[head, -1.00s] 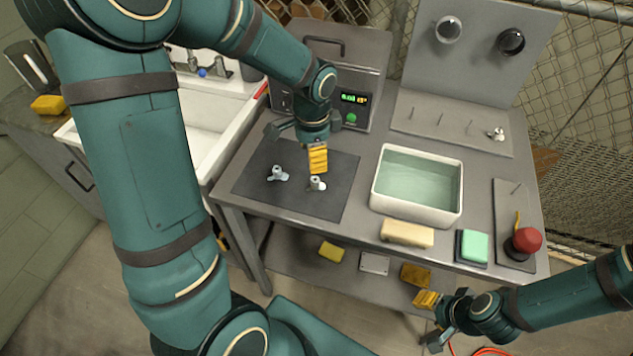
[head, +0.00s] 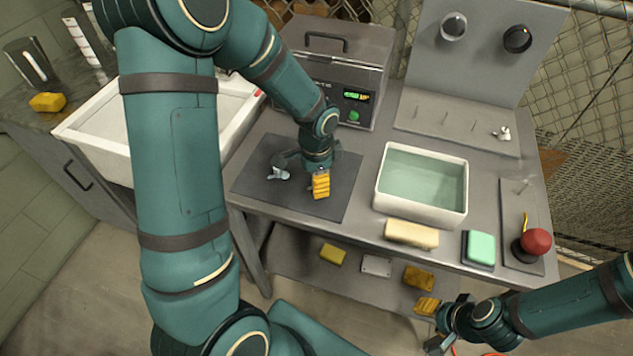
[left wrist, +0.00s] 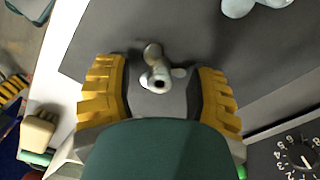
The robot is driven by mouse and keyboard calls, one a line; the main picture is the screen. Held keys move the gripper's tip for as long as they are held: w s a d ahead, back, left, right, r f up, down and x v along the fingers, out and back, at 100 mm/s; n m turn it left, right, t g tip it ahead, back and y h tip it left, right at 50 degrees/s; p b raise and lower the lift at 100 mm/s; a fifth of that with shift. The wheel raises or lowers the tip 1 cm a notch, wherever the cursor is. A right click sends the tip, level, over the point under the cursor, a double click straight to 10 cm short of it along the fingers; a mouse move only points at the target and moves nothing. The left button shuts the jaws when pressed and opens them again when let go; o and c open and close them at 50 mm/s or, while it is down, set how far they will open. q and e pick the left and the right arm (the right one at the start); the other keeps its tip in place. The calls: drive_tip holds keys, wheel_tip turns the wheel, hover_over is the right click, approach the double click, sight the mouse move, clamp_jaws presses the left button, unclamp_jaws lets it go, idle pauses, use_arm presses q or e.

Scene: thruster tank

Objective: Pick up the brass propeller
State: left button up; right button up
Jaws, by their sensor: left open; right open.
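A small propeller (left wrist: 154,72) with a hub stands on the dark mat (head: 345,178), between the two yellow finger pads of my left gripper (left wrist: 160,98) in the left wrist view. Its hub looks greyish with a slight tan tint; I cannot tell for sure that it is brass. In the head view my left gripper (head: 320,186) points down over the mat and hides it. The jaws are open, with a gap on each side of the hub. A second, pale grey propeller (head: 278,173) lies to the left on the mat. My right gripper (head: 427,306) is open and empty, low at the bench front.
A white water tank (head: 421,219) stands right of the mat. A grey machine with a display (head: 333,75) is behind it. A third propeller (head: 502,133) is on the pegged panel.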

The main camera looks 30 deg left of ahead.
use_arm(q)
clamp_jaws()
